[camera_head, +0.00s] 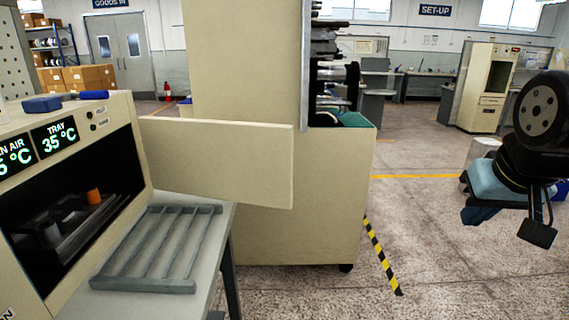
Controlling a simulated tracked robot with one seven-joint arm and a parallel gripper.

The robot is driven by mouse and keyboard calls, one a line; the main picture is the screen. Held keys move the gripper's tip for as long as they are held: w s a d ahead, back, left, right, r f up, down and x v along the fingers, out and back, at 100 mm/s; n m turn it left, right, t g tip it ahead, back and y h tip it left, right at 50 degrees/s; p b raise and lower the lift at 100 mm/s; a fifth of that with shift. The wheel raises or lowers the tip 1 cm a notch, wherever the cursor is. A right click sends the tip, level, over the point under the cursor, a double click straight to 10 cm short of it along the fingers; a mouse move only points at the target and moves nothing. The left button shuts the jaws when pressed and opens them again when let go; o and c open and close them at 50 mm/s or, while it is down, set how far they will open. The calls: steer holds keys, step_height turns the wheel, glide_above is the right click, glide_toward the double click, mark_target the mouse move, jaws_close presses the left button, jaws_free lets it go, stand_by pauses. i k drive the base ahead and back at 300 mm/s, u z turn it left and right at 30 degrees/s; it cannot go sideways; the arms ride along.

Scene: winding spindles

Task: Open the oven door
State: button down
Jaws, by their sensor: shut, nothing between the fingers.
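The oven (60,180) stands at the left, with two lit displays; one reads TRAY 35 °C. Its front opening shows a dark inside with grey parts and a small orange piece (94,196). The oven door (220,162), a flat beige panel, stands swung out from the opening's right side, reaching right in front of a tall beige cabinet. My gripper (538,232) hangs at the far right, shut and empty, well apart from the door.
A grey slatted rack (160,250) lies on the bench in front of the oven. The tall beige cabinet (320,220) stands behind the door. The floor (450,260) between cabinet and gripper is clear, with a yellow-black strip (382,255).

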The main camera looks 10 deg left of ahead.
mark_target(217, 159)
steer(key=z, duration=0.75)
steer(key=i, duration=0.15)
steer(key=u, duration=2.65)
steer(key=k, duration=0.8)
steer(key=u, duration=0.2)
steer(key=i, duration=0.85)
steer(key=z, duration=0.15)
